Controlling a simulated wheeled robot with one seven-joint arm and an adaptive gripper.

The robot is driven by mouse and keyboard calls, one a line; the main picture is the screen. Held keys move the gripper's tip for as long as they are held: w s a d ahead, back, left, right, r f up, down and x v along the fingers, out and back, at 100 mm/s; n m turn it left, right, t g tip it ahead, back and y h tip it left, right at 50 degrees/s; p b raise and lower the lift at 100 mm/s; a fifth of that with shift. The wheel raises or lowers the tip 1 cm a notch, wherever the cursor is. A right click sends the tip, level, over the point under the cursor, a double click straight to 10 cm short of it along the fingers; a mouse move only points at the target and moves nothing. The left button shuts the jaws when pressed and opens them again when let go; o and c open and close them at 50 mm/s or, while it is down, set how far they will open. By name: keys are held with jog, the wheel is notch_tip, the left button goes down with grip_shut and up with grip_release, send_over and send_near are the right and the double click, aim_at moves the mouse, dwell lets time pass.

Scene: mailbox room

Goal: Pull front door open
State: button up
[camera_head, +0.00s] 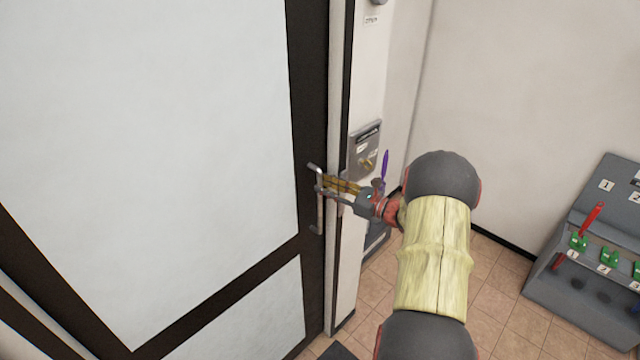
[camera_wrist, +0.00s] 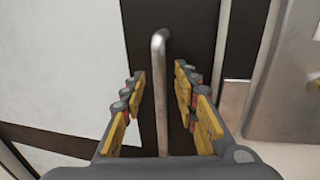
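The front door (camera_head: 160,130) has pale panels in a dark brown frame and fills the left of the head view. I see no gap at its right edge. Its metal bar handle (camera_head: 319,215) stands upright near that edge. My gripper (camera_head: 322,186) is at the handle, reaching in from the right. In the wrist view the handle (camera_wrist: 161,90) runs between the two yellow-padded fingers of my gripper (camera_wrist: 160,95). The fingers are apart, with space on both sides of the bar. The handle's lower end is hidden behind my gripper's body.
A grey metal box (camera_head: 365,140) is on the wall right of the door, with a purple item (camera_head: 385,168) near it. A grey console (camera_head: 585,290) with red and green parts stands at the right. Tiled floor (camera_head: 500,270) shows between them.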

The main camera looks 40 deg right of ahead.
jog(key=shift+x, duration=1.4)
jog(key=shift+c, duration=0.8)
grip_shut()
